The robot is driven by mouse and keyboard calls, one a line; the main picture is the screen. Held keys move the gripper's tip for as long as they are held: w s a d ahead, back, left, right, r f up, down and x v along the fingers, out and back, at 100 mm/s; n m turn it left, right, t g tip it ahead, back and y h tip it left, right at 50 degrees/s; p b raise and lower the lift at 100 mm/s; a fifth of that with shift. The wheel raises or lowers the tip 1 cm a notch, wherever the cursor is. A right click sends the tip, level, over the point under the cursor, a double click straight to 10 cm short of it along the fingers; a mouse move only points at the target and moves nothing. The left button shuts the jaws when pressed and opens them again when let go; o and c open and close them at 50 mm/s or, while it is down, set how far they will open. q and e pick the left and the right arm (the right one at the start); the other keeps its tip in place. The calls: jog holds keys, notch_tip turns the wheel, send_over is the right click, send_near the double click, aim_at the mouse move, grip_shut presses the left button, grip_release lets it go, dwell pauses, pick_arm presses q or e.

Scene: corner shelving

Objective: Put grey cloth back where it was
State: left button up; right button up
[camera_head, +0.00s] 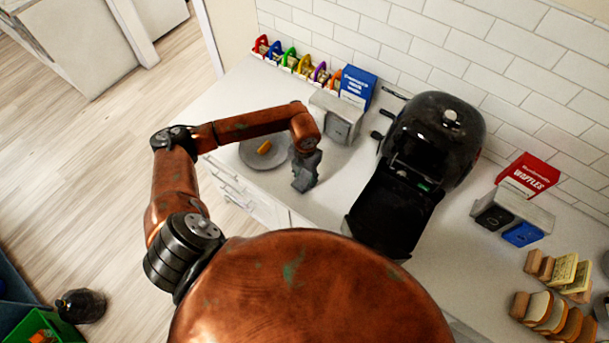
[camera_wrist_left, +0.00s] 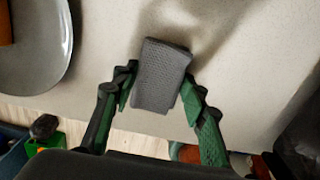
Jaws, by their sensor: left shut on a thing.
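The grey cloth (camera_wrist_left: 162,76) is a small textured grey piece between the fingers of my left gripper (camera_wrist_left: 160,92) in the left wrist view. The gripper is shut on it, and the cloth sticks out past the fingertips over the pale counter (camera_wrist_left: 235,60). In the head view my left gripper (camera_head: 306,174) is over the counter's front part, between the grey plate and the black appliance. There the cloth is hard to tell apart from the grey gripper. My right gripper is not in view.
A grey plate (camera_head: 252,160) with an orange item (camera_head: 265,147) lies left of the gripper. A black appliance (camera_head: 440,125) with its front open stands right. A grey box-shaped appliance (camera_head: 336,118) and blue box (camera_head: 358,87) stand behind. A red waffle box (camera_head: 528,174) stands far right.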

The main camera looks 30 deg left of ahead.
aim_at(305, 176)
pick_arm(q)
jog(key=shift+f, duration=0.15)
jog(key=o, duration=1.1)
jog(key=shift+c, duration=0.2)
jog(key=shift+o, duration=0.4)
jog(key=shift+r, duration=0.3)
notch_tip(305, 176, up, 12)
jog(key=b, duration=0.2)
jog(key=shift+f, duration=0.1)
